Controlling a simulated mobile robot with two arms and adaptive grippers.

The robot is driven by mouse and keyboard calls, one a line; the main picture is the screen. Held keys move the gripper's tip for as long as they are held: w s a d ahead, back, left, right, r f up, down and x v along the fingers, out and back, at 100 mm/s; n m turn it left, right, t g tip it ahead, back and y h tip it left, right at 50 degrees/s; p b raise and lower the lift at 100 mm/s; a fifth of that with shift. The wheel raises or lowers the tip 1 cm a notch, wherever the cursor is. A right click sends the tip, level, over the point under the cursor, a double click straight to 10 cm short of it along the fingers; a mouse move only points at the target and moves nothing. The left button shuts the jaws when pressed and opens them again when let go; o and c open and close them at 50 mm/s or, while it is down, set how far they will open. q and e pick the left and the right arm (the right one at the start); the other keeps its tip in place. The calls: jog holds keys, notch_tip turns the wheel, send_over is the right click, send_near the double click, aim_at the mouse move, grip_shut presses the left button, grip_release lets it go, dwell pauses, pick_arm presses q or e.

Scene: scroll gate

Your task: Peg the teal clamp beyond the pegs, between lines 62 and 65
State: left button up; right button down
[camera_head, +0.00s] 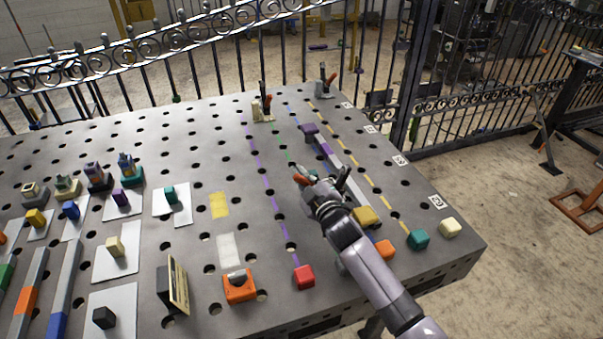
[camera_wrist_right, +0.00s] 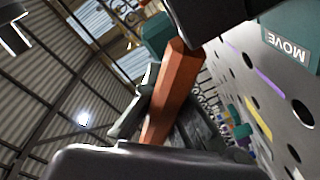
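My right gripper (camera_head: 325,183) is over the right half of the perforated grey table. In the right wrist view an orange handle (camera_wrist_right: 174,95) runs between the dark gripper parts, and a teal part (camera_wrist_right: 155,36) shows beside it. These look like the teal clamp, held by its handle; its base is mostly hidden. An orange tip (camera_head: 301,179) also shows at the gripper in the head view. A purple dashed line (camera_head: 266,187) and a yellow dashed line (camera_head: 370,177) run along the table, on either side of the gripper. Line numbers are not readable. My left gripper is not in view.
A cream clamp (camera_head: 258,110) and a grey clamp (camera_head: 325,88) stand at the far edge. Coloured blocks, including a red block (camera_head: 304,276), line the near edge. Several parts crowd the left.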

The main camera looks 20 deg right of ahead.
jog(key=shift+f+b, duration=0.25)
jog(key=shift+b, duration=0.05)
jog(key=c, duration=1.7)
grip_release()
jog(key=shift+f, duration=0.1)
jog(key=shift+s+f, duration=0.1)
jog(key=shift+f, duration=0.2)
jog(key=shift+s+d+r, duration=0.1)
jog(key=shift+s+d, duration=0.05)
jog(key=shift+s, duration=1.15)
jog(key=shift+s+d+r, duration=0.15)
jog(key=shift+s, duration=1.2)
jog(key=shift+s+d+r, duration=0.1)
jog(key=shift+s+d, duration=0.05)
jog(key=shift+s, duration=1.15)
